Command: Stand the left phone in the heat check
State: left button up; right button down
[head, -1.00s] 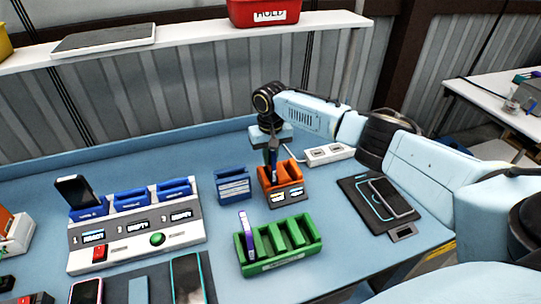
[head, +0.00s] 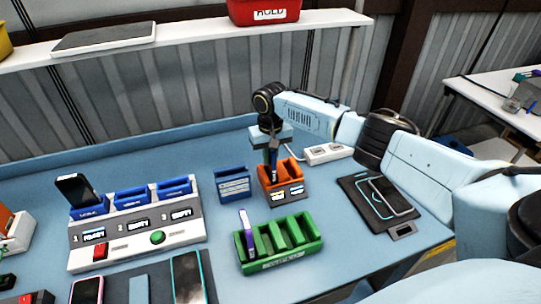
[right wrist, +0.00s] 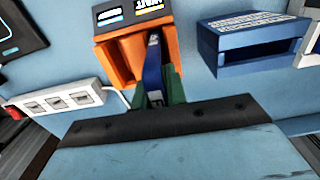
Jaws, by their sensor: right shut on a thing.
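The orange two-slot dock (head: 268,190), which looks like the heat check, stands at mid-table with two small lit displays on its front. My right gripper (head: 272,151) is above its left slot, pointing down. It is shut on a dark blue phone (head: 274,169). The right wrist view shows the phone (right wrist: 153,68) between the green fingertips (right wrist: 158,96), standing within the orange dock (right wrist: 117,58). The other slot looks empty. Whether the phone touches the slot floor is hidden. My left gripper is not in view.
A blue holder (head: 233,185) stands close left of the dock, a white power strip (head: 328,154) behind right. A green rack (head: 283,262) with a purple phone (head: 246,235) is in front. A charging station (head: 140,245) stands left, a dark mat (head: 365,211) with a phone right.

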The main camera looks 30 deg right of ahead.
jog(key=c, duration=1.3)
grip_release()
jog(key=shift+c, duration=0.2)
notch_tip(320, 180, up, 13)
jog(key=shift+r, duration=0.2)
notch_tip(320, 180, up, 7)
jog(key=p, duration=0.8)
